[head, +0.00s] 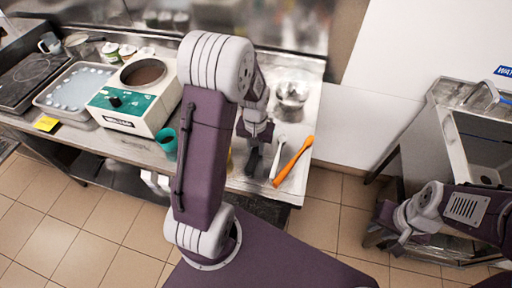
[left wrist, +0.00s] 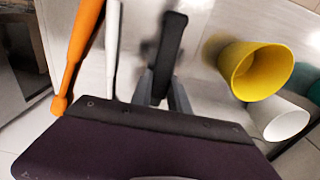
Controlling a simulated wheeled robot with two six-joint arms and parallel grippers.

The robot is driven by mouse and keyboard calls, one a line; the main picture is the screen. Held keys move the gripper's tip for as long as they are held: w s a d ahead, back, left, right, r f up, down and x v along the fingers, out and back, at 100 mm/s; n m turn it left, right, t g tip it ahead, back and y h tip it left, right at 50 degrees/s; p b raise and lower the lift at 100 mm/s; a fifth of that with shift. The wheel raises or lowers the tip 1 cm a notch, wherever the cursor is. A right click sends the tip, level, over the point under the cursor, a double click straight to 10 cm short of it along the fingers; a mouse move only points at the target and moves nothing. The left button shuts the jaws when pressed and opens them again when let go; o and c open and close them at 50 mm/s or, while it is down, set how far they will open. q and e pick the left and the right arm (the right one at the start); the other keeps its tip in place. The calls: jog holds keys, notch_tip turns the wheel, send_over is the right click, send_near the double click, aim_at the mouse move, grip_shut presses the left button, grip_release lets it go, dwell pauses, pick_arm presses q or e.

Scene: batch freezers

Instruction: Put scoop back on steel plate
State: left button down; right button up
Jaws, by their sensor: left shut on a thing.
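My left gripper (head: 253,158) is over the right part of the steel counter. In the left wrist view my left gripper (left wrist: 162,95) is shut on a dark, long-handled tool (left wrist: 172,42), which I take to be the scoop; its far end is blurred. A white utensil (head: 278,158) and an orange utensil (head: 294,160) lie just right of this gripper. They also show in the left wrist view, white (left wrist: 112,45) and orange (left wrist: 78,48). I cannot pick out a separate steel plate from the counter. My right gripper (head: 385,215) is far right, its jaws unclear.
A yellow cup (left wrist: 262,72) and a white cup (left wrist: 282,120) stand beside the left gripper. A teal cup (head: 167,142), a white machine (head: 137,95) and a metal bowl (head: 291,91) are on the counter (head: 222,180). A steel sink (head: 480,140) stands at right.

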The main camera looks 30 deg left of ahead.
pick_arm(q)
jog(key=c, duration=1.3)
grip_release()
jog(key=shift+f, duration=0.1)
jog(key=shift+o, duration=0.2)
jog(key=shift+r, duration=0.25)
notch_tip(320, 180, up, 12)
jog(key=p, duration=0.1)
jog(key=s+d+f, duration=0.2)
jog(key=s, duration=0.1)
jog(key=s+d+f+m, duration=0.1)
jog(key=s+d+f, duration=0.1)
jog(key=s, duration=0.1)
jog(key=s+d+f+m, duration=0.1)
jog(key=s+d+f, duration=0.1)
jog(key=s+d, duration=0.1)
jog(key=shift+s+t, duration=0.4)
jog(key=shift+s, duration=0.15)
jog(key=shift+w, duration=0.1)
jog(key=shift+w+a, duration=0.1)
